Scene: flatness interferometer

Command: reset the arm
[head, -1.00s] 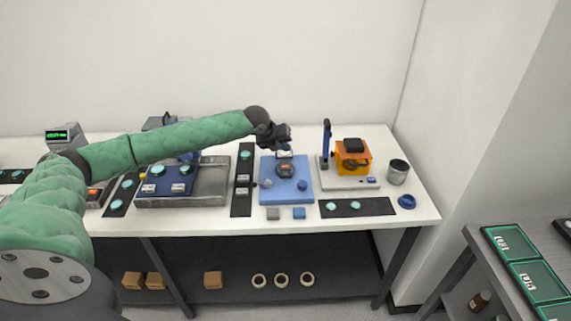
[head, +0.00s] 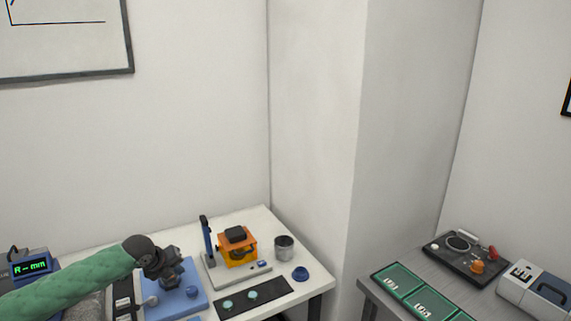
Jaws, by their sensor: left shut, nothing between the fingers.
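My left arm comes in from the lower left with a green sleeve. Its dark gripper (head: 172,268) hangs over the blue plate (head: 195,305) on the white table (head: 300,262). The gripper is shut and holds nothing. It covers part of the blue plate and whatever stands in its middle. My right gripper does not show.
Right of the gripper stands an orange device (head: 238,248) on a grey base with a blue upright post (head: 207,240). A dark metal cup (head: 284,247) and a blue ring (head: 300,274) are near the table's right end. A grey side table (head: 440,268) holds green trays (head: 392,283).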

